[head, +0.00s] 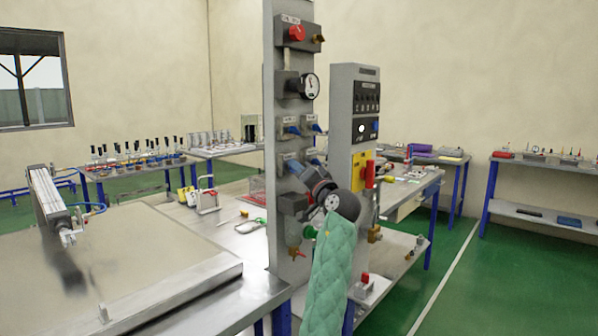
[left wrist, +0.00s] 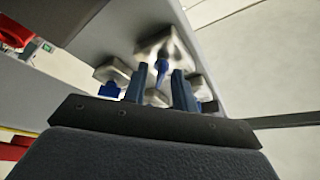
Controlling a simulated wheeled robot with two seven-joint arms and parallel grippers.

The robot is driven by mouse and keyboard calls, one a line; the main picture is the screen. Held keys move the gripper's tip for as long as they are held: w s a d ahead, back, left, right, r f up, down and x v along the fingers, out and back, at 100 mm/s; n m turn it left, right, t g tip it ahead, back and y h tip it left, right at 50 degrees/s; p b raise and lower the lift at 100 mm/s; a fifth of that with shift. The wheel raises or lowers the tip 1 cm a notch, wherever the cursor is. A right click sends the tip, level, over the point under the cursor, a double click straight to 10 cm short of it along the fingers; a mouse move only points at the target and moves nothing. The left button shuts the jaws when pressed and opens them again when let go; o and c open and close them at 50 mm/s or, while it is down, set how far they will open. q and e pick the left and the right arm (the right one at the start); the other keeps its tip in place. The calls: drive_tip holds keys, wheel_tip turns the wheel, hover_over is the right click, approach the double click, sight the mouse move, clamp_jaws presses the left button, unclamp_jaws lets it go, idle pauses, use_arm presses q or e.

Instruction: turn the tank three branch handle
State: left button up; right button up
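A grey upright panel (head: 276,225) carries several branch valves with blue handles. An upper left handle (head: 291,130), an upper right handle (head: 314,128) and a lower left handle (head: 295,167) show. Labels are too small to tell which is tank three. My left gripper (head: 307,167) is at the lower row, seen partly end-on. In the left wrist view its blue fingers (left wrist: 158,80) are apart, with a blue handle (left wrist: 161,70) on a pale valve body (left wrist: 168,48) showing between their tips. Contact cannot be told. My right gripper is not in view.
A pressure gauge (head: 310,87) and a red knob (head: 297,33) sit higher on the panel. A grey control box (head: 342,135) stands close at right. A metal worktable (head: 205,262) with a cylinder (head: 48,195) is at left. Green floor (head: 480,270) is free at right.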

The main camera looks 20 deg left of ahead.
use_arm(q)
drive_tip(key=shift+d+f, duration=0.1)
